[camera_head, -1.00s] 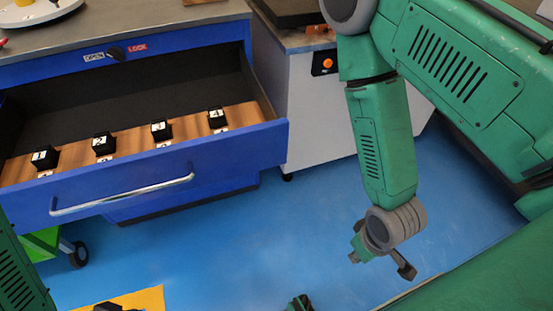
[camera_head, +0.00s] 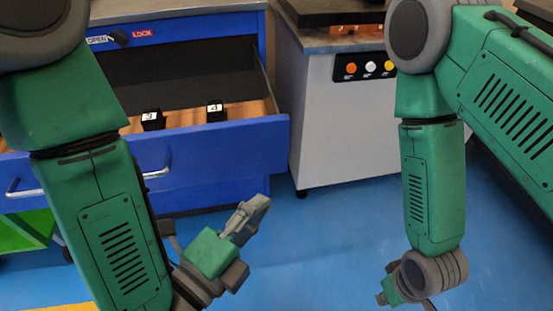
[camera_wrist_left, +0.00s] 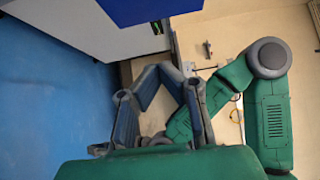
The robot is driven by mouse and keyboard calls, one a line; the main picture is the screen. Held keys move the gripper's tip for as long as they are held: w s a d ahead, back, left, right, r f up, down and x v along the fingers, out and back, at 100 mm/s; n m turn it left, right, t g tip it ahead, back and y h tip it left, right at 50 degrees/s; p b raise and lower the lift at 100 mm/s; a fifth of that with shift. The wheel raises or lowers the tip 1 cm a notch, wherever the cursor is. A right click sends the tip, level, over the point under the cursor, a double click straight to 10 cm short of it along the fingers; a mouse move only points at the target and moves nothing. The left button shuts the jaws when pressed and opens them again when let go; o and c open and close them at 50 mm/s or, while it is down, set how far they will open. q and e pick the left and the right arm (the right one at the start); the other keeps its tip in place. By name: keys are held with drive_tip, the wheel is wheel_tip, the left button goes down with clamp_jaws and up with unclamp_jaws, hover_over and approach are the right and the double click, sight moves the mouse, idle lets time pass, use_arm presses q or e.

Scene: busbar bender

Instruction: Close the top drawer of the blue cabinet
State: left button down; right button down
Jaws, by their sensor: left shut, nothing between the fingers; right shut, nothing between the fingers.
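The top drawer (camera_head: 232,150) of the blue cabinet (camera_head: 185,25) stands pulled out, with its inside showing. Its metal handle (camera_head: 157,173) is partly hidden behind my left arm. My left gripper (camera_head: 256,208) is shut and empty, in front of the drawer front near its lower right part in the head view; I see no clear contact. The left wrist view shows its fingers (camera_wrist_left: 160,72) together, with a blue panel (camera_wrist_left: 140,8) at the top edge. My right gripper (camera_head: 388,294) is shut and empty at the bottom edge, over the floor, away from the drawer.
Small black numbered blocks (camera_head: 153,120) sit on the drawer's wooden bottom. A white machine cabinet (camera_head: 340,130) with round buttons stands right of the drawer. A green cart part (camera_head: 25,232) is below left. Blue floor (camera_head: 330,230) is clear between the arms.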

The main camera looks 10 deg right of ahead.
sight(286, 152)
use_arm(q)
drive_tip(key=w+d, duration=0.1)
drive_tip(key=w, duration=0.1)
drive_tip(key=w+d+b, duration=0.1)
drive_tip(key=w+d, duration=0.1)
drive_tip(key=w, duration=0.1)
drive_tip(key=w+d+b, duration=0.1)
drive_tip(key=w, duration=0.2)
drive_tip(key=shift+d+f, duration=0.1)
drive_tip(key=shift+d, duration=0.15)
drive_tip(key=shift+w+a, duration=0.1)
drive_tip(key=shift+w, duration=0.25)
drive_tip(key=shift+d, duration=0.35)
drive_tip(key=shift+w+a, duration=0.1)
